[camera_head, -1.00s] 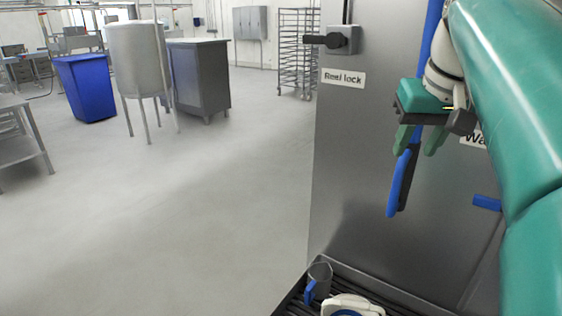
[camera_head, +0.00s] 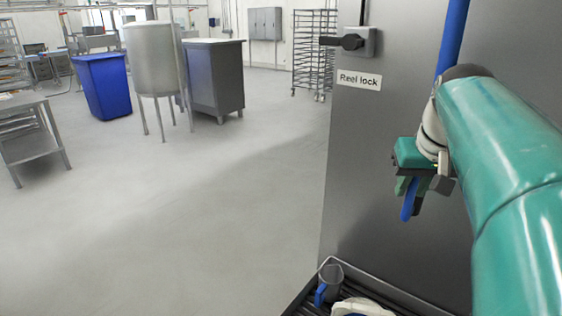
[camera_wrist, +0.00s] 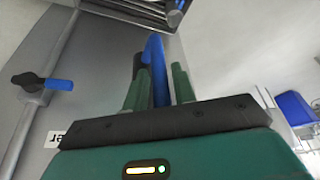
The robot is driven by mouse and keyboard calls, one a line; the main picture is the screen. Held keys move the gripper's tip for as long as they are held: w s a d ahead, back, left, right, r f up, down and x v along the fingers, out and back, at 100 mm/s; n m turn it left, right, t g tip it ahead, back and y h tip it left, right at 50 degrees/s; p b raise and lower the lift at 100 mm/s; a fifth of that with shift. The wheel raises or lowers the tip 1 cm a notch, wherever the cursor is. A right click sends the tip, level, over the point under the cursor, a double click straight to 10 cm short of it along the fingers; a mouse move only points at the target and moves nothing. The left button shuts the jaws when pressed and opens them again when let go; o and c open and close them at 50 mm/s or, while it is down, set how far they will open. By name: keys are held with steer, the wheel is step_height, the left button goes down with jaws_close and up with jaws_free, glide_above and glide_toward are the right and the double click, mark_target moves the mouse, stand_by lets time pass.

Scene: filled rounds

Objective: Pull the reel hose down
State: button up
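The blue reel hose (camera_head: 453,42) hangs down in front of a steel panel in the head view and passes behind my arm. Its lower end, blue with a dark part beside it (camera_head: 408,207), comes out below my gripper (camera_head: 414,186). In the wrist view the blue hose end (camera_wrist: 155,72) stands between my two green fingers, the dark part next to the left one. A narrow gap shows beside the right finger, so my gripper looks open around it. My arm hides the middle of the hose.
A dark lever (camera_head: 345,42) sits above the "Reel lock" label (camera_head: 359,80) on the panel. A blue-handled valve (camera_wrist: 45,84) is left in the wrist view. A grated tray holding a blue-handled jug (camera_head: 329,284) lies below. The floor (camera_head: 200,220) at left is clear.

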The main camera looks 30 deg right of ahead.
jaws_close()
step_height(320, 180, down, 23)
steer(key=shift+r, duration=0.2)
steer(key=shift+o, duration=1.8)
jaws_free()
steer(key=shift+r, duration=0.15)
steer(key=v, duration=1.3)
steer(key=shift+r, duration=0.35)
steer(key=shift+a, duration=0.15)
